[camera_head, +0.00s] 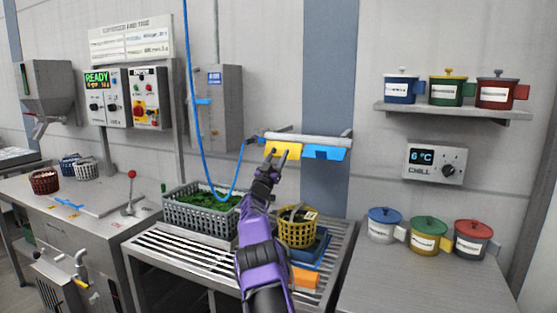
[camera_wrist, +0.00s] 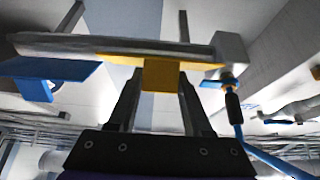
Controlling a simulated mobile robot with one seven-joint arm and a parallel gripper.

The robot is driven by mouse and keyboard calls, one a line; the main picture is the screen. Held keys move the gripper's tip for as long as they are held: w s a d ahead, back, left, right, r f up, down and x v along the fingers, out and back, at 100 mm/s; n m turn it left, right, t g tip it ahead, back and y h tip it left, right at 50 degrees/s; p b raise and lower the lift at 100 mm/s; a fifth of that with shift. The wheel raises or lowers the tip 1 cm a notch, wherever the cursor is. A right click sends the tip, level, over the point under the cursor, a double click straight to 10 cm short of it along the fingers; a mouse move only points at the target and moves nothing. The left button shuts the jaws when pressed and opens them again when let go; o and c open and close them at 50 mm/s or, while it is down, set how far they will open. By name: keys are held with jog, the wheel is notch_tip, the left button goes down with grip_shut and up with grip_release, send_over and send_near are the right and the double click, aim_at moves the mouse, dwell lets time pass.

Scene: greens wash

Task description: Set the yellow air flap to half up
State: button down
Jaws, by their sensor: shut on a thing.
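The yellow air flap (camera_head: 288,150) hangs under the left part of a grey air bar (camera_head: 308,140) on the wall. My gripper (camera_head: 270,163) reaches up to the flap from below and front. In the wrist view the tab of the yellow flap (camera_wrist: 158,74) sits between the two fingertips of my gripper (camera_wrist: 158,88), and they are shut on it. The flap's exact tilt is hard to tell. A blue flap (camera_head: 323,153) hangs beside it on the right, and shows at the left in the wrist view (camera_wrist: 42,72).
A blue hose (camera_head: 197,110) loops down left of the bar. Below stand a grey crate of greens (camera_head: 170,212) and a yellow basket (camera_head: 297,231) on a slatted rack. Lidded pots (camera_head: 429,234) stand on the right counter, under a shelf (camera_head: 455,110).

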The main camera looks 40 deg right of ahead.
dwell(0.4)
jog(key=shift+c, duration=1.6)
grip_release()
jog(key=shift+s+a+f, duration=0.15)
jog(key=shift+a+f, duration=0.2)
jog(key=shift+a, duration=0.15)
jog(key=b+v, duration=0.1)
jog(key=v, duration=1.5)
jog(key=shift+s, duration=0.15)
